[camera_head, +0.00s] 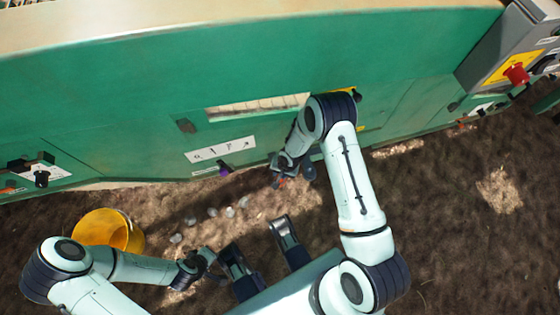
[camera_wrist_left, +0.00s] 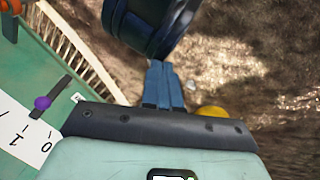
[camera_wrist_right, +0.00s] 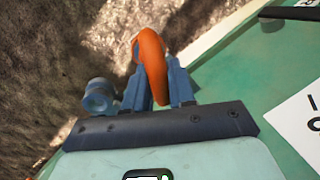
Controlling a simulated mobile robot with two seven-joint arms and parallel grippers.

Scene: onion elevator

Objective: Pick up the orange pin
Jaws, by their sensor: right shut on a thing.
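The orange pin (camera_wrist_right: 152,66) shows in the right wrist view as a curved orange piece standing between the fingers of my right gripper (camera_wrist_right: 156,82). My right gripper is shut on it. In the head view my right gripper (camera_head: 280,166) is low against the green machine front, and the pin is too small to make out clearly. My left gripper (camera_head: 203,260) is above the ground at the lower left, apart from the machine. In the left wrist view its fingers (camera_wrist_left: 163,84) are together with nothing visible between them.
The green machine (camera_head: 130,95) spans the back, with a white label (camera_head: 220,150) and purple knob (camera_head: 224,171). A blue-grey round part (camera_wrist_right: 97,98) sits beside my right fingers. Open ground lies right.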

